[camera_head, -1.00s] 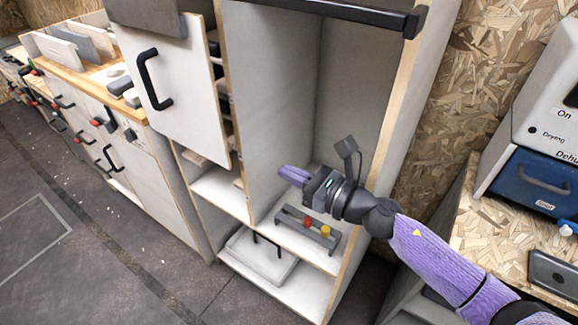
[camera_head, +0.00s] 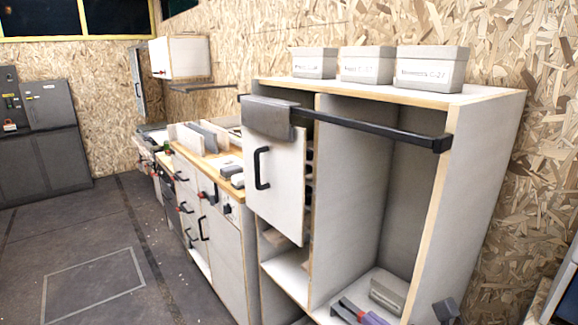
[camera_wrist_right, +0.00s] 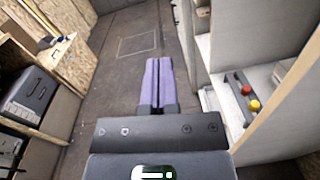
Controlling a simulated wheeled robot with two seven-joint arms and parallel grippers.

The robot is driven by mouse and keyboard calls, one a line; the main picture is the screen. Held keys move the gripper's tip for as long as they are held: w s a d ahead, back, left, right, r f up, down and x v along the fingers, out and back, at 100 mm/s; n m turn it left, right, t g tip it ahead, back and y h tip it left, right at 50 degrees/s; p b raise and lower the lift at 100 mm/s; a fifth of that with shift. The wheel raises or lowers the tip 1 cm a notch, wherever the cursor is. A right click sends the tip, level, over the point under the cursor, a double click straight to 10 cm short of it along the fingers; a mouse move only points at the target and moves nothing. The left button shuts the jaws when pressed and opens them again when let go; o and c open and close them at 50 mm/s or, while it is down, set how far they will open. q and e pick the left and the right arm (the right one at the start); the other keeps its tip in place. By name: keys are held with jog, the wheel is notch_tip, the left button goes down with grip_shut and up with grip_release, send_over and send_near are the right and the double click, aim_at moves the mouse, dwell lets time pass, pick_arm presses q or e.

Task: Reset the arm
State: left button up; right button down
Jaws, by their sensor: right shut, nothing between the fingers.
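My right gripper (camera_head: 374,318) only just shows at the bottom edge of the head view, as purple fingers in front of the open white cabinet. In the right wrist view, its two purple fingers (camera_wrist_right: 158,80) lie side by side, shut with nothing between them. They point over the grey floor (camera_wrist_right: 130,75), to the left of the cabinet shelf, and touch nothing that I can see. Most of my right arm is below the head view. My left gripper is in neither view.
The open cabinet (camera_head: 485,180) has a black rail (camera_head: 370,130) and a sliding white door (camera_head: 277,185). A grey rack (camera_wrist_right: 238,95) with red and yellow knobs sits on its shelf. Three grey bins, one the middle bin (camera_head: 366,66), stand on top. The left floor is clear.

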jog(key=s+d+f+m+g+h, duration=0.1)
jog(key=s+d+f+m+h, duration=0.2)
jog(key=f+m, duration=0.5)
jog(key=s+d+f+m+g+h, duration=0.1)
jog(key=s+d+f+m+h, duration=0.15)
jog(key=f+m, duration=0.55)
jog(key=s+d+f+m+g+h, duration=0.2)
jog(key=s+d+f+m+h, duration=0.15)
jog(key=f+m, duration=0.45)
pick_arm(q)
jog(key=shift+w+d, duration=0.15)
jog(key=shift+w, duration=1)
pick_arm(e)
jog(key=s+a+f+m+g, duration=0.1)
jog(key=s+f+m+g, duration=0.2)
jog(key=s, duration=0.7)
jog(key=s+a+f+m+g+h, duration=0.1)
jog(key=s+f+m+g, duration=0.3)
jog(key=s+f+m, duration=0.3)
jog(key=s+a+f+m+g, duration=0.2)
jog(key=s+f+m, duration=0.3)
jog(key=s, duration=1)
jog(key=shift+f+g+h, duration=0.4)
jog(key=shift+f+g, duration=0.2)
jog(key=shift+g, duration=0.1)
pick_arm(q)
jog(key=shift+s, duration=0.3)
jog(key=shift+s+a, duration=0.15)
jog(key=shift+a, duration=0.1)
